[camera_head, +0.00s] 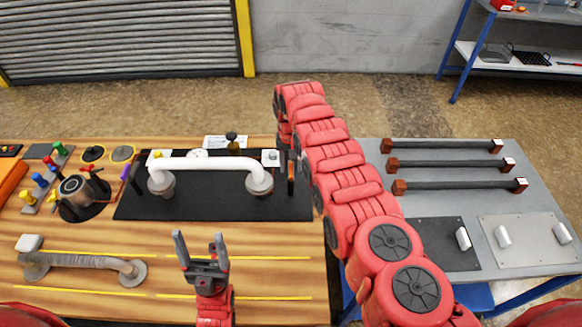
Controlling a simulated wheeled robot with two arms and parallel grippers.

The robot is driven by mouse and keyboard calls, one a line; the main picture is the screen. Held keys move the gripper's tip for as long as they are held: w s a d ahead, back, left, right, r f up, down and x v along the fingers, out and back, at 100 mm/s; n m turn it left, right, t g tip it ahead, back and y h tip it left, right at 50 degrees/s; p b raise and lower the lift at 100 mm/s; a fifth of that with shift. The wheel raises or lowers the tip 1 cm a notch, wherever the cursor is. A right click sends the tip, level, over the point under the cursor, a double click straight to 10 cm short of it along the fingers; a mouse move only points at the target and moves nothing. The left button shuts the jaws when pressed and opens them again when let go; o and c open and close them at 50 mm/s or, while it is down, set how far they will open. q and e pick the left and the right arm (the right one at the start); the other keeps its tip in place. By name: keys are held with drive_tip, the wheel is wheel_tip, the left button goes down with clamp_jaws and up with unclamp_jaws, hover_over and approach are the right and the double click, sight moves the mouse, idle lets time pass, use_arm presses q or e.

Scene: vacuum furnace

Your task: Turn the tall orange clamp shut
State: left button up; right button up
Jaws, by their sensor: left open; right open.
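The tall orange clamp (291,171) is a narrow upright piece at the right end of the black mat (215,207), beside the white curved pipe. My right arm comes in from the lower right and bends down at its far end. My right gripper (284,152) is at or just above the clamp, small and partly covered by the arm; its jaws look open, and contact cannot be told. My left gripper (199,240) is open and empty over the front of the wooden table, well away from the clamp.
The white pipe (208,164) stands on two grey flanges. A purple upright piece (125,172) is at the mat's left end. A grey hose (82,262) lies front left. A grey table (447,182) with dark bars stands right.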

drive_tip(key=shift+f, duration=0.3)
clamp_jaws()
idle(1.3)
